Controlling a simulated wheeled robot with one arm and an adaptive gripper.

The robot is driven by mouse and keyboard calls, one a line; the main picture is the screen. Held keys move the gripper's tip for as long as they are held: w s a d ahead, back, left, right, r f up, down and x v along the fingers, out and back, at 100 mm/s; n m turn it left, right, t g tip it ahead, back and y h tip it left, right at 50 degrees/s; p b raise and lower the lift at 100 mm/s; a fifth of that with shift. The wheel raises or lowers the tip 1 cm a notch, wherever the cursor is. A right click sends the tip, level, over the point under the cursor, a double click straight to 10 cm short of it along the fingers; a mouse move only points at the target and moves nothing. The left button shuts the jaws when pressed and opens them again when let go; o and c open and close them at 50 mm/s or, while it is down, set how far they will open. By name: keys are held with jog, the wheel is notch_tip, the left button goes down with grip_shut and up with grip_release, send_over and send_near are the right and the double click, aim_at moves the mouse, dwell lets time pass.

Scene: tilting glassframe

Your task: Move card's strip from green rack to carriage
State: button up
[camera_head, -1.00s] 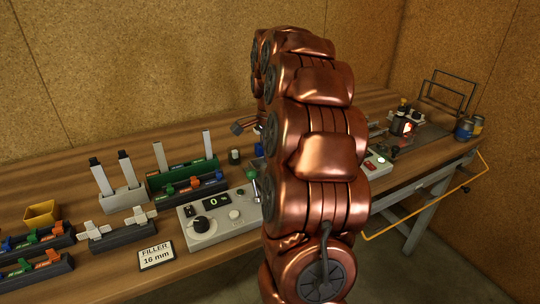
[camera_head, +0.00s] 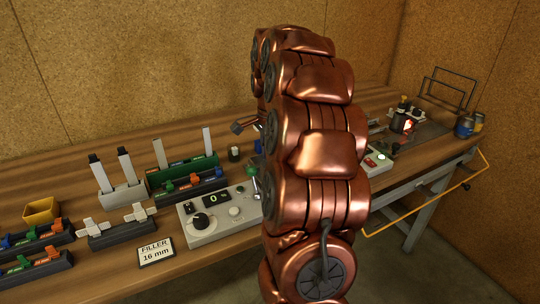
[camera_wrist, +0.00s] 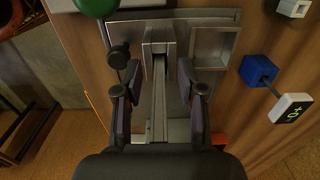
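The card (camera_head: 156,251) reads "FILLER 16 mm" and lies at the bench's front edge. The green rack (camera_head: 183,174) stands behind it with two upright pale strips, a left one (camera_head: 160,153) and a right one (camera_head: 207,141). My arm hides my gripper in the head view. In the wrist view my gripper (camera_wrist: 160,85) is open, its dark fingers apart on both sides of a metal rail (camera_wrist: 158,118). A slotted metal block (camera_wrist: 158,42), perhaps the carriage, lies just beyond the fingertips. I see no strip between the fingers.
A grey control box (camera_head: 222,216) with a dial stands right of the card. A grey rack (camera_head: 122,196) with dark-topped sticks is left of the green rack. The wrist view shows a green ball knob (camera_wrist: 95,5), a square metal tray (camera_wrist: 213,48) and a blue block (camera_wrist: 257,70).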

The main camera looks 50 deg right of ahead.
notch_tip(320, 180, up, 12)
dwell(0.8)
dwell(0.5)
jog(key=s+a+f+n+p, duration=0.1)
jog(key=s+a+n+p, duration=0.15)
jog(key=a+n, duration=0.6)
jog(key=s+a+n+p, duration=0.1)
jog(key=s+a+n, duration=0.25)
jog(key=a, duration=0.95)
jog(key=s+a+f+n+p, duration=0.1)
jog(key=s+a+f+n, duration=0.1)
jog(key=s, duration=0.4)
jog(key=s+a+f+n+g+p, duration=0.1)
jog(key=s+a+f+n, duration=0.2)
jog(key=s+a+n, duration=0.1)
jog(key=s+a+f+n+p, duration=0.1)
jog(key=s+a+f+n, duration=0.2)
jog(key=s, duration=0.4)
jog(key=shift+s+a+n+g, duration=0.4)
jog(key=shift+a, duration=0.5)
